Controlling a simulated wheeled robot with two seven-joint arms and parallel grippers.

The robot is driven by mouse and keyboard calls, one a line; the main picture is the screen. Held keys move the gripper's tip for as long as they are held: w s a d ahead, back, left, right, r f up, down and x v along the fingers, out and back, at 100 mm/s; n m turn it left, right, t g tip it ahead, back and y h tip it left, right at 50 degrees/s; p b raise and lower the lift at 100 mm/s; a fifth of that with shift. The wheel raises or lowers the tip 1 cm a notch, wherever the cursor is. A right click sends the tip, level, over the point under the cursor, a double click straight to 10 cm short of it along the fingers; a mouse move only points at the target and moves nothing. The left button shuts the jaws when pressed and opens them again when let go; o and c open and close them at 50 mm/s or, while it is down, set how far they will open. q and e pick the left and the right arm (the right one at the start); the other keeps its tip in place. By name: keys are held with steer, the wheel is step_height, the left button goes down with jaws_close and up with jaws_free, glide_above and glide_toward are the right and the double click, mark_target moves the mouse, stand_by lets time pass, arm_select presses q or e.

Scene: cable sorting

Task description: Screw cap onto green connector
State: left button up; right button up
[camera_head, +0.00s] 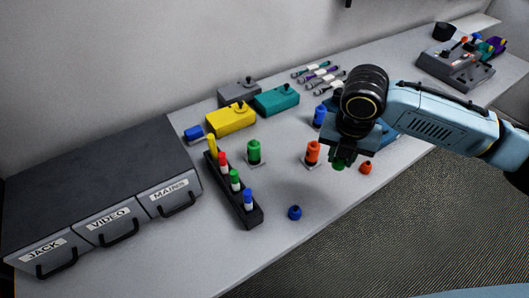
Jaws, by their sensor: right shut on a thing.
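The green connector (254,152) stands upright on a small base on the table, behind and to the right of the black rack. My right gripper (343,157) is above the table to the right of the green connector, pointing down, near the orange connector. It is shut on a small green cap (340,163), mostly hidden by the fingers. The cap is apart from the green connector. My left gripper is not in view.
The orange connector (312,152) and blue connector (319,116) stand nearby. A loose blue cap (295,212) and orange cap (366,167) lie near the front edge. A black rack (250,215) holds several coloured plugs. Labelled drawers (110,225) stand left.

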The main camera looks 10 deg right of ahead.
steer(key=m, duration=0.4)
steer(key=shift+w+a+r+m+g, duration=0.15)
steer(key=shift+a+r+m+g, duration=0.15)
steer(key=shift+a, duration=0.1)
steer(key=m, duration=0.4)
steer(key=shift+w+a+r+g+h, duration=0.15)
steer(key=shift+a+r+g+h, duration=0.15)
steer(key=shift+r+h, duration=0.1)
steer(key=a+r+m, duration=0.1)
steer(key=m, duration=0.6)
steer(key=r+m+g+y, duration=0.1)
steer(key=m, duration=0.6)
steer(key=a+r+m+g, duration=0.1)
steer(key=m, duration=0.6)
steer(key=shift+w+a+r+y, duration=0.2)
steer(key=shift+a+r+y, duration=0.15)
steer(key=shift+y, duration=0.05)
steer(key=shift+a, duration=0.1)
